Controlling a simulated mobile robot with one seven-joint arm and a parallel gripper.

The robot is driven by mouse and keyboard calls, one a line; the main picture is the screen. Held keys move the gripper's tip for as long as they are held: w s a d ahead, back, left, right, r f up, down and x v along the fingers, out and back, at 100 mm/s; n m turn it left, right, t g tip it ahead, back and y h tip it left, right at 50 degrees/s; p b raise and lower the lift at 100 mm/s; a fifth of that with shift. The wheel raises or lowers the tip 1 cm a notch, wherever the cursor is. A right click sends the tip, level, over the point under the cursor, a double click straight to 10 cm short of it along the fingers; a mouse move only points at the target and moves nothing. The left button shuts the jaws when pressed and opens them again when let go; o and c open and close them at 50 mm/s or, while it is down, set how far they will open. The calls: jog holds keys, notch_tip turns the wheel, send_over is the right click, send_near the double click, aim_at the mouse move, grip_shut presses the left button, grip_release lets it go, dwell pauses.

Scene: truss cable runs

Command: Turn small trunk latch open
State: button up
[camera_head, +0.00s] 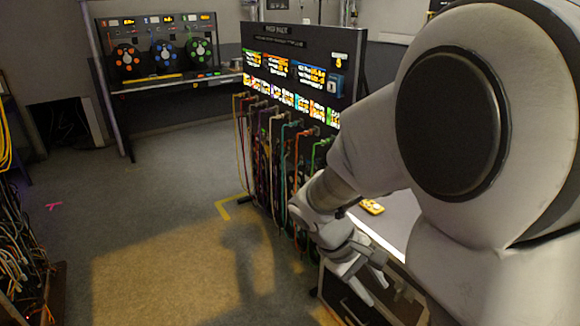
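A dark trunk with pale metal edging (338,298) stands at the lower middle right, partly behind my arm. My gripper (378,294) is in front of or above it, pointing down and to the right. Its two fingers look spread apart with nothing between them. I cannot make out the small latch; it is too small or hidden behind my gripper and arm. I cannot tell whether the gripper touches the trunk.
A patch panel (300,40) with hanging coloured cables stands behind my gripper. A yellow device (371,207) lies on a pale surface beside it. A bench with cable reels (163,57) is at the back left. Tangled cables (22,240) fill the left edge. The middle floor is clear.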

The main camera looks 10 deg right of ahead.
jog(key=w+d+f+n+h+b, duration=0.2)
jog(key=w+f+n+h+b, duration=0.15)
jog(key=f, duration=0.65)
jog(key=w+d+f+n+h+b, duration=0.3)
jog(key=f+n+h+b, duration=0.1)
jog(key=f, duration=0.5)
jog(key=n+t+h+b, duration=0.3)
jog(key=n+t+b, duration=0.2)
jog(key=n+t, duration=0.4)
send_near(401, 293)
jog(key=w+d+n+b, duration=0.1)
jog(key=w+d+b, duration=0.2)
jog(key=d, duration=0.4)
jog(key=shift+w+r+g+b, duration=0.15)
jog(key=shift+w+g+b, duration=0.2)
jog(key=shift+b, duration=0.15)
jog(key=shift+c, duration=0.3)
grip_shut()
